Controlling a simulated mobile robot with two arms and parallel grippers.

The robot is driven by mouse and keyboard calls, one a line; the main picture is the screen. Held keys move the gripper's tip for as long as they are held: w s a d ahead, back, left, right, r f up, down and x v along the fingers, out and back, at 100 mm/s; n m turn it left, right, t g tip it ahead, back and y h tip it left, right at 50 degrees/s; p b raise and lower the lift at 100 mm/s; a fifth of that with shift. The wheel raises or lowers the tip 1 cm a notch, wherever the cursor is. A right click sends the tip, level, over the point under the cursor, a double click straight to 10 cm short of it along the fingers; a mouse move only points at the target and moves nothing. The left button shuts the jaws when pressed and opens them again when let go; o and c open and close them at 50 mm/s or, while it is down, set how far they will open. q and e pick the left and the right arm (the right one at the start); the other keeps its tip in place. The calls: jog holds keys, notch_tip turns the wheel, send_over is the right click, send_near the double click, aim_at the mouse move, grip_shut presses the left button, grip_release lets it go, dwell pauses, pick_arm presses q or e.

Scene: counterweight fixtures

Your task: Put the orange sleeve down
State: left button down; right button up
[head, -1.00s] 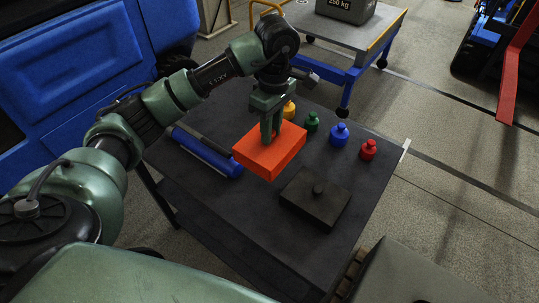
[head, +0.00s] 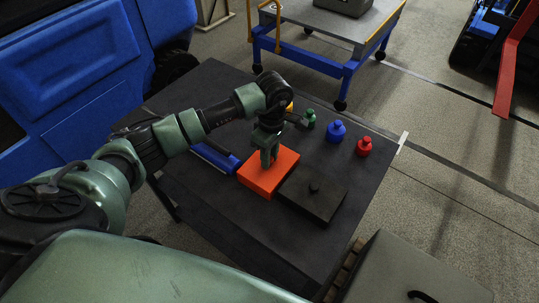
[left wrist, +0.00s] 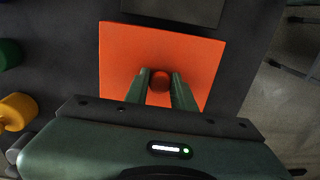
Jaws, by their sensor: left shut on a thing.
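The orange sleeve (head: 262,184) is a flat square block with a small round knob on top. It is at the dark table (head: 230,220), next to a dark flat block with a knob (head: 318,198). I cannot tell for sure whether its underside touches the table. My left gripper (head: 269,160) comes down on it from above and is shut on its knob. In the left wrist view the fingers (left wrist: 160,88) stand on both sides of the knob, over the sleeve's orange top (left wrist: 128,48). My right gripper is not in view.
Behind are a green weight (head: 309,122), a blue weight (head: 336,132), a red weight (head: 364,147) and a partly hidden yellow one. The table front is clear. A blue cart (head: 345,62) stands beyond.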

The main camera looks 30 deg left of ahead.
pick_arm(q)
jog(key=shift+f, duration=0.1)
jog(key=c, duration=1.2)
grip_release()
jog(key=r+b, duration=0.1)
jog(key=r, duration=0.3)
jog(key=r+b, duration=0.1)
jog(key=r, duration=0.3)
jog(key=r+b, duration=0.2)
jog(key=r, duration=0.2)
jog(key=shift+w+r, duration=0.15)
jog(key=shift+w, duration=0.2)
jog(key=shift+d, duration=0.1)
